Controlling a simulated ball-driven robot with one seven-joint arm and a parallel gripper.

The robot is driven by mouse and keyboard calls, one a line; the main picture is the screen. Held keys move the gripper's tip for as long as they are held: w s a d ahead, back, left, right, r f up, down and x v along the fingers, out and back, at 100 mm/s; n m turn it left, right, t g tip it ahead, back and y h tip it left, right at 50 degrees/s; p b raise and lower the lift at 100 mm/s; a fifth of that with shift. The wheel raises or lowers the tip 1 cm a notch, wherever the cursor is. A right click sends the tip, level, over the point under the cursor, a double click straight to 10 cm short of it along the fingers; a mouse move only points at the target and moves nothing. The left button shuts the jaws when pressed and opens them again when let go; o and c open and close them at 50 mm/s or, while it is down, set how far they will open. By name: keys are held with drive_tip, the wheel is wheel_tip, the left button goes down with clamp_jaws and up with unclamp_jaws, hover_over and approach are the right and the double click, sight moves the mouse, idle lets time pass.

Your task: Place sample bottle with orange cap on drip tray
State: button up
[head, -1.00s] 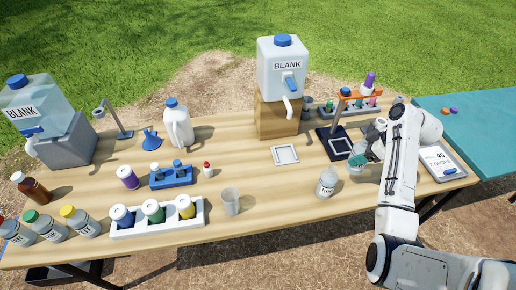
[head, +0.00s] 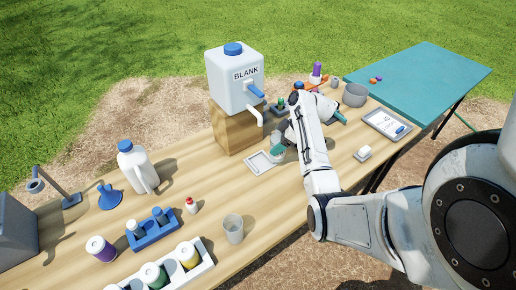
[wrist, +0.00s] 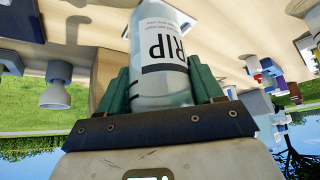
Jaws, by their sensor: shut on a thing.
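The sample bottle (wrist: 162,75) is clear with a white label reading "RIP" in the wrist view. Its cap is out of that view, so I cannot see the cap's colour. My gripper (wrist: 162,90) is shut on the bottle, with a green finger on each side. In the head view my gripper (head: 277,150) is at the back right edge of the drip tray (head: 251,168), a flat white-rimmed square on the wooden table. The bottle there is small and partly covered by the fingers. I cannot tell whether it touches the tray.
The BLANK container (head: 232,78) on its wooden block (head: 232,128) stands just behind the tray, its spout reaching toward it. A clear beaker (head: 233,229) stands in front. A blue rack (head: 153,229) and a red-capped vial (head: 191,205) are to the left.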

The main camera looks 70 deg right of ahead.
drive_tip(key=w+f, duration=0.1)
drive_tip(key=w, duration=0.1)
drive_tip(key=w+f, duration=0.1)
drive_tip(key=w, duration=0.1)
drive_tip(key=w+a+f, duration=0.1)
drive_tip(key=w, duration=0.1)
drive_tip(key=shift+w+a+f+p, duration=0.1)
drive_tip(key=shift+f+p, duration=0.2)
drive_tip(key=shift+f, duration=0.1)
drive_tip(key=shift+w+f, duration=0.2)
drive_tip(key=shift+f, duration=0.15)
drive_tip(key=o, duration=1.2)
drive_tip(key=shift+c, duration=0.2)
